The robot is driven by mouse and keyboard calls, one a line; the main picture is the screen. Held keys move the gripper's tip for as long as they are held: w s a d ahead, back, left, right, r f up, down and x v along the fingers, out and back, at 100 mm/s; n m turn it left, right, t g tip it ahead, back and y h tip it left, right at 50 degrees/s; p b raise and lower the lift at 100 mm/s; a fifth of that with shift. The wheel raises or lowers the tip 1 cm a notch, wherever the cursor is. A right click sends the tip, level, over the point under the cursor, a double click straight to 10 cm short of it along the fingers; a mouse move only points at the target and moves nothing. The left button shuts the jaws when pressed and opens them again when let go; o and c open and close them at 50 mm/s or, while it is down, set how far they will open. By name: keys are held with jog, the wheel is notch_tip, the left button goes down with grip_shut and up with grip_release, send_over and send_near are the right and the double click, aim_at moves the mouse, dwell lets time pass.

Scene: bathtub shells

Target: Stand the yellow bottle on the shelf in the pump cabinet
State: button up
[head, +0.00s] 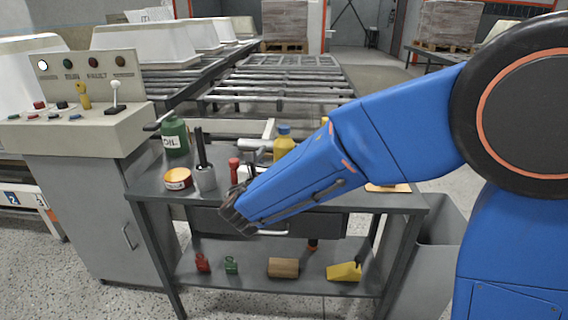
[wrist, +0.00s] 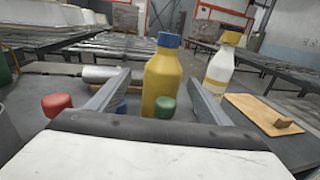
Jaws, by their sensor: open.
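The yellow bottle (head: 284,147) with a blue cap stands upright on the workbench, partly behind my arm in the head view. In the wrist view the yellow bottle (wrist: 163,78) stands ahead, seen between the fingers of my gripper (wrist: 158,84). The fingers are spread and nothing is held. In the head view my gripper (head: 236,212) is at the bench's front edge, its fingertips hard to make out. A grey cabinet (head: 85,210) with a door handle stands at the left, its door shut. I cannot tell whether it is the pump cabinet; no shelf shows in it.
A green-topped item (wrist: 165,106) and a red-topped item (wrist: 57,104) stand nearer than the bottle. A white bottle (wrist: 218,70) and a wooden board (wrist: 258,112) are to its right.

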jog(key=x, duration=0.4)
jog(key=shift+w+d, duration=0.3)
jog(key=shift+w, duration=0.05)
jog(key=shift+r, duration=0.1)
grip_shut()
